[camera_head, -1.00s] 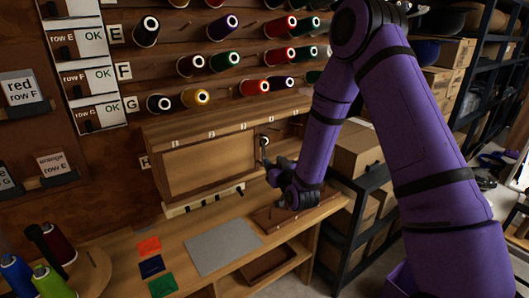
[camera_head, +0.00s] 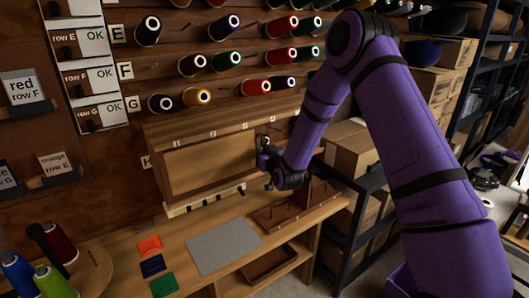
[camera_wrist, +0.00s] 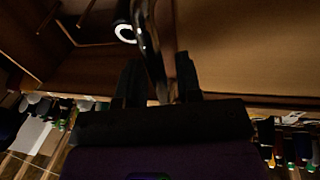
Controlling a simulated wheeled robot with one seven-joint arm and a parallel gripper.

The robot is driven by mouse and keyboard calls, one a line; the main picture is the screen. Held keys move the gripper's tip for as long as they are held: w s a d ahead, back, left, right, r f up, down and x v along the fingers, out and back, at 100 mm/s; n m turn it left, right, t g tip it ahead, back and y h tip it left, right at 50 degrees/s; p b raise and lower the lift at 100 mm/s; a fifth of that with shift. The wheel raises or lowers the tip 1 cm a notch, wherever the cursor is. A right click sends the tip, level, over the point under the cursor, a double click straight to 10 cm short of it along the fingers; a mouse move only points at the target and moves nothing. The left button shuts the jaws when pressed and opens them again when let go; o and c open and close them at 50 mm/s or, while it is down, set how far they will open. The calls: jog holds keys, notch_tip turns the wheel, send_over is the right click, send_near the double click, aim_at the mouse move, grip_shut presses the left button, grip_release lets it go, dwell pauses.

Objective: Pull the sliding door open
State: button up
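My gripper (camera_head: 266,160) is at the right end of the door and hides most of the handle there in the head view. In the wrist view, the two dark fingertips of my gripper (camera_wrist: 160,75) stand apart, with a shiny curved bar, seemingly the door handle (camera_wrist: 153,45), between them. Whether the fingers touch it is unclear. The wooden panel (camera_wrist: 250,50) also shows in the wrist view.
Thread spools (camera_head: 225,61) hang on pegs above the cabinet. A wooden rack with pegs (camera_head: 300,207) lies on the bench at the right, near my forearm. A grey mat (camera_head: 223,246) and coloured cards (camera_head: 151,265) lie in front. Cardboard boxes (camera_head: 350,150) stand on a shelf at right.

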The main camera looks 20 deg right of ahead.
grip_shut()
jog(key=w+d, duration=0.3)
jog(key=d, duration=0.6)
jog(key=shift+d, duration=0.25)
jog(key=shift+o, duration=1.2)
grip_release()
jog(key=s+d, duration=0.1)
jog(key=s, duration=0.9)
jog(key=shift+s+d, duration=0.15)
jog(key=shift+s, duration=0.2)
